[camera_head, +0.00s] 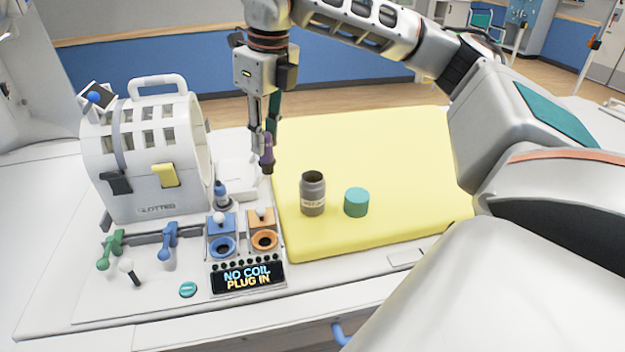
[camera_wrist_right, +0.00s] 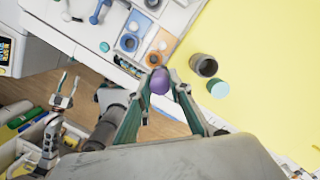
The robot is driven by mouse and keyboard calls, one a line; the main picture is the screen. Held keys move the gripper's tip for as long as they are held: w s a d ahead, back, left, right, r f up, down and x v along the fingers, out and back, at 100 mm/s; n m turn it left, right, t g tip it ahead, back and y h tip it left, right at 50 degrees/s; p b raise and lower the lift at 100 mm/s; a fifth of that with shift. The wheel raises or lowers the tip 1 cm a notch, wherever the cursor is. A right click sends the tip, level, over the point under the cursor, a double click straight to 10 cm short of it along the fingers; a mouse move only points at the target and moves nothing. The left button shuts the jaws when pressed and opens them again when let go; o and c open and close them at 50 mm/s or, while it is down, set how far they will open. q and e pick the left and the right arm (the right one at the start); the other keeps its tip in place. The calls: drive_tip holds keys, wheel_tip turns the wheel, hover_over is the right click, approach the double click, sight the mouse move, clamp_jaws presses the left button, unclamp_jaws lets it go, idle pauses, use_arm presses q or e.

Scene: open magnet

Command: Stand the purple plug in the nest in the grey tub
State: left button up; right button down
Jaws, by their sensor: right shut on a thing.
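The purple plug (camera_head: 267,155) is held roughly upright between the fingertips of my right gripper (camera_head: 264,138). It hangs over the left edge of the yellow mat, and its purple top also shows between the fingers in the wrist view (camera_wrist_right: 160,82). The open grey tub (camera_head: 312,195) stands upright on the mat, to the right of the plug and lower in the picture. It has a pale label and shows in the wrist view (camera_wrist_right: 204,66) too. The nest inside is too dark to make out.
A teal round lid (camera_head: 356,202) sits right of the tub on the yellow mat (camera_head: 400,150). Blue and orange sockets (camera_head: 264,240) stand above a display (camera_head: 248,277) reading "NO COIL PLUG IN". A white slotted machine (camera_head: 150,150) stands left. The mat's right part is clear.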

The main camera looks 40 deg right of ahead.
drive_tip(key=d, duration=0.3)
hover_over(313, 171)
drive_tip(key=s+a, duration=0.2)
drive_tip(key=shift+w+d+p, duration=0.1)
drive_tip(key=shift+p, duration=0.2)
idle(0.4)
wheel_tip(313, 171, down, 10)
drive_tip(key=b, duration=0.4)
idle(0.5)
drive_tip(key=shift+f+b, duration=0.45)
drive_tip(key=shift+f, duration=1.1)
idle(0.6)
drive_tip(key=shift+s+a+f, duration=0.2)
drive_tip(key=shift+s+f, duration=0.05)
drive_tip(key=shift+f, duration=0.3)
idle(0.3)
drive_tip(key=c, duration=1.8)
unclamp_jaws()
drive_tip(key=shift+o, duration=0.2)
drive_tip(key=shift+w, duration=0.15)
drive_tip(key=shift+d+r, duration=0.15)
